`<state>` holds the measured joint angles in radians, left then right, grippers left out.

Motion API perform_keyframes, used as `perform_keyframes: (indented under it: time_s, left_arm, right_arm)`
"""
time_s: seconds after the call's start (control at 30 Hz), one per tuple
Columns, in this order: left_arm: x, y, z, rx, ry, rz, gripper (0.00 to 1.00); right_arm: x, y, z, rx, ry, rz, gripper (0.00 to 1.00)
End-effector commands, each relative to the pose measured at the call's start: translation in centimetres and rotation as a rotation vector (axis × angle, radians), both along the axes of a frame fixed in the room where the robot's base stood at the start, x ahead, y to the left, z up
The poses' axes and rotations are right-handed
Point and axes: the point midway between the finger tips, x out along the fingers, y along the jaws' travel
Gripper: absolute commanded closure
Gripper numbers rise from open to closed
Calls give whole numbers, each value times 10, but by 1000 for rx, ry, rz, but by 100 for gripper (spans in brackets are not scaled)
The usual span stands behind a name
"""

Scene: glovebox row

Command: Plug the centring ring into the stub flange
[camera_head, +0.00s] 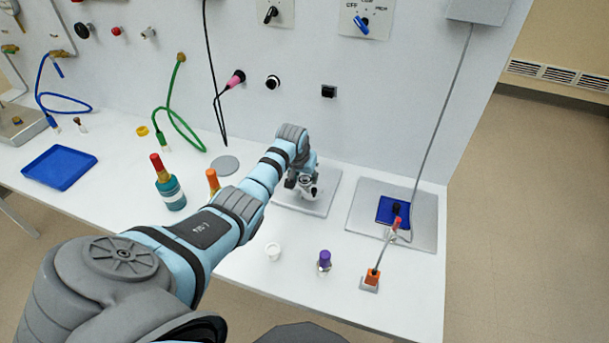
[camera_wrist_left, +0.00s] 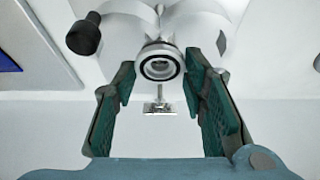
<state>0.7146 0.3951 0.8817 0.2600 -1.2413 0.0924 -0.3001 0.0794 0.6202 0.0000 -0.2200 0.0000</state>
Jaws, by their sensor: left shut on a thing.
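My left gripper (camera_head: 302,186) is low over the grey plate at the back of the bench and mostly hidden behind its own wrist. In the left wrist view, its green-padded fingers (camera_wrist_left: 160,75) are shut on a round metal ring with a dark inner band, which I take for the centring ring (camera_wrist_left: 160,65). The ring is directly in front of a white rounded body (camera_wrist_left: 205,30) with a black knob (camera_wrist_left: 84,37). The stub flange is not clearly distinguishable from the ring, and I cannot tell whether they touch. My right gripper is not in view.
A grey base plate (camera_head: 318,204) lies under my gripper. To its right is another plate (camera_head: 360,207) with a blue pad (camera_head: 392,210). Bottles stand left of my forearm.

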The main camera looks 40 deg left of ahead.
Motion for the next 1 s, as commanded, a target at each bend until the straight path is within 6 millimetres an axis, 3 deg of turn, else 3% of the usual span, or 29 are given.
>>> perform_keyframes:
  time_s: [0.37,0.4,0.53,0.87,1.0]
  left_arm:
    - [0,0,-10,0,1,0,80]
    - [0,0,-10,0,1,0,56]
    - [0,0,-9,0,1,0,38]
    - [0,0,-7,0,-1,0,38]
    - [-6,-1,9,1,-3,0,38]
  right_arm:
    - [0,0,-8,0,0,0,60]
    - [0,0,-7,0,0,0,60]
    - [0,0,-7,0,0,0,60]
    - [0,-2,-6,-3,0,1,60]
    - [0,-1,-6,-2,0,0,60]
